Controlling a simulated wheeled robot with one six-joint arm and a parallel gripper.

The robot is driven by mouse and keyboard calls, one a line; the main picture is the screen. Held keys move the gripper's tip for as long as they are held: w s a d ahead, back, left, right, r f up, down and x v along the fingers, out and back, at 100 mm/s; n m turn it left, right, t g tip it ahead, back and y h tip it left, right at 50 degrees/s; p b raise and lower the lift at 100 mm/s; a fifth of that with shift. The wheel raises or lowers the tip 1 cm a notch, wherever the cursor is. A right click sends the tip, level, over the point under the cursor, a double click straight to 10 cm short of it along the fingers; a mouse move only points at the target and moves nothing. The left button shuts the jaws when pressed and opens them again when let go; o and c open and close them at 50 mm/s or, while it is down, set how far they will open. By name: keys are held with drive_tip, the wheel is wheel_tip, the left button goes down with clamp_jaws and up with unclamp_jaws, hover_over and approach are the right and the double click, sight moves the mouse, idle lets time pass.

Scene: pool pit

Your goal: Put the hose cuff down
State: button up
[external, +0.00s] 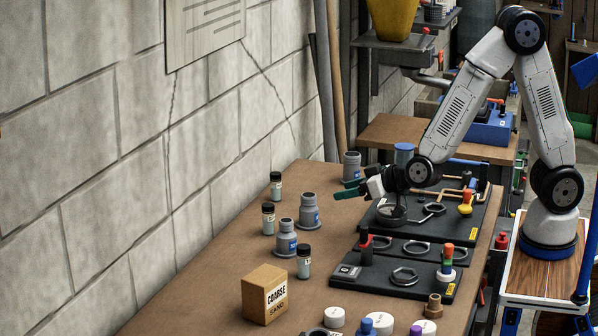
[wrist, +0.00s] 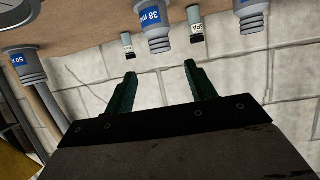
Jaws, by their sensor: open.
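Several grey hose cuffs with blue labels stand on the wooden bench: one upright near the back wall (external: 352,165), and two nearer the left, one (external: 309,212) behind the other (external: 287,240). The wrist view shows a cuff marked 38 mm (wrist: 155,24), one marked 50 (wrist: 27,66) and a third at the top right (wrist: 251,14). My gripper (external: 347,190) is above the bench, beside the black fixture board. Its green fingers (wrist: 160,80) are apart with nothing between them. Which cuff the task means, I cannot tell.
Small black-capped vials (external: 268,218) stand by the cuffs. A COARSE SAND box (external: 265,294) is at the front. Black boards with rings (external: 395,275) fill the right side. The block wall (external: 120,180) runs along the left.

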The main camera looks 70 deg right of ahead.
drive_tip(key=s+d+r+n+g+y, duration=0.1)
drive_tip(key=s+d+r+g+y, duration=0.3)
drive_tip(key=s+r, duration=0.4)
drive_tip(key=s+d+r+g+h, duration=0.1)
drive_tip(key=s+d+g, duration=0.3)
drive_tip(key=s, duration=0.9)
drive_tip(key=s+d+r+g+h, duration=0.1)
drive_tip(key=s+d+g, duration=0.3)
drive_tip(key=s, duration=1)
drive_tip(key=shift+s+d+r+h, duration=0.15)
drive_tip(key=shift+d+r+h, duration=0.25)
drive_tip(key=shift+d+r, duration=0.5)
drive_tip(key=shift+d+f, duration=0.1)
drive_tip(key=shift+f, duration=0.05)
drive_tip(key=o, duration=0.3)
